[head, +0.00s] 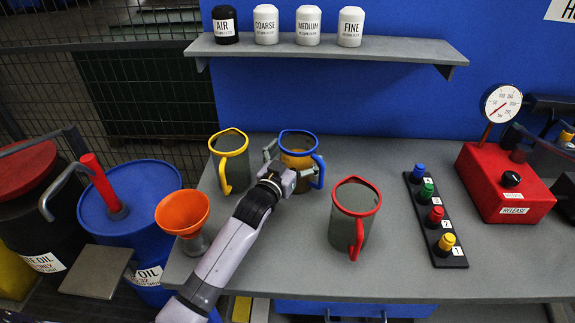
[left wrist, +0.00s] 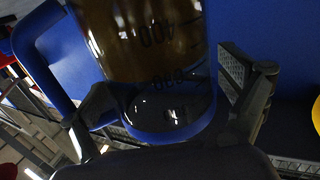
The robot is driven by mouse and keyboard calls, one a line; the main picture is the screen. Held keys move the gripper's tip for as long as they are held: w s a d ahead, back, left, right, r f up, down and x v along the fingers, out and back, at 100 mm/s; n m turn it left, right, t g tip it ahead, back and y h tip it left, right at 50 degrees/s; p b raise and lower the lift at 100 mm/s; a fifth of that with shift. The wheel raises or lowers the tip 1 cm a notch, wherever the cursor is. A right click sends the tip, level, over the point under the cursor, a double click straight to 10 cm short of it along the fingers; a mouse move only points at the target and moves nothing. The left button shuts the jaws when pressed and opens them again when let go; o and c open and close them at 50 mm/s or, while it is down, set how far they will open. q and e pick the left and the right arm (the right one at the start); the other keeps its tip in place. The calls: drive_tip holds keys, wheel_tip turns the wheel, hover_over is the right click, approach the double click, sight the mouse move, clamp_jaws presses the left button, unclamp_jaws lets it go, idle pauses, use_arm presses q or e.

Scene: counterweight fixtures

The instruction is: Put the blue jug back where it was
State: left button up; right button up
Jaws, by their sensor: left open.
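The blue jug (head: 298,146), with a blue rim and handle, stands on the grey bench between two other jugs. In the left wrist view the jug (left wrist: 145,45) fills the middle, holds brown liquid and bears dark scale marks. My left gripper (head: 292,168) is open, its fingers on either side of the jug's body. In the left wrist view the gripper (left wrist: 168,105) shows a finger on each side of the jug, with a gap at the right finger; contact at the left is unclear. The jug's lower part is hidden in the head view. My right gripper is out of view.
A yellow-rimmed jug (head: 230,150) stands just left and a red-rimmed jug (head: 352,215) to the right, nearer. An orange funnel (head: 182,212) is at the bench's left edge. A shelf (head: 330,48) hangs behind. A button strip (head: 435,220) and red gauge box (head: 500,185) stand right.

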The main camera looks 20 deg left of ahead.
use_arm(q)
drive_tip(key=s+a+b, duration=0.1)
drive_tip(key=s, duration=1)
drive_tip(key=shift+s+a, duration=0.15)
drive_tip(key=shift+s, duration=0.1)
